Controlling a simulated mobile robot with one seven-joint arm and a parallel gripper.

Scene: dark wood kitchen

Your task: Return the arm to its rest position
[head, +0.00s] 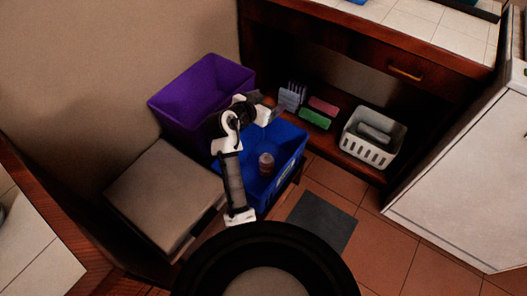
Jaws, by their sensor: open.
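My single arm reaches up from the lower middle of the head view and bends to the right at its top. My gripper (272,114) is at the end of it, above the far edge of the blue bin (293,150) and beside the purple bin (190,105). The gripper looks empty and open, though its fingers are small and dark in this view. A reddish jar or can (266,162) stands inside the blue bin, apart from the gripper. Part of the blue bin is hidden behind my arm.
A grey-topped box (165,195) stands left of my arm. On the low wooden shelf are a grey slotted rack (291,96), a pink block (323,105), a green block (316,119) and a white basket (362,148). A dark mat (321,222) lies on open tiled floor.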

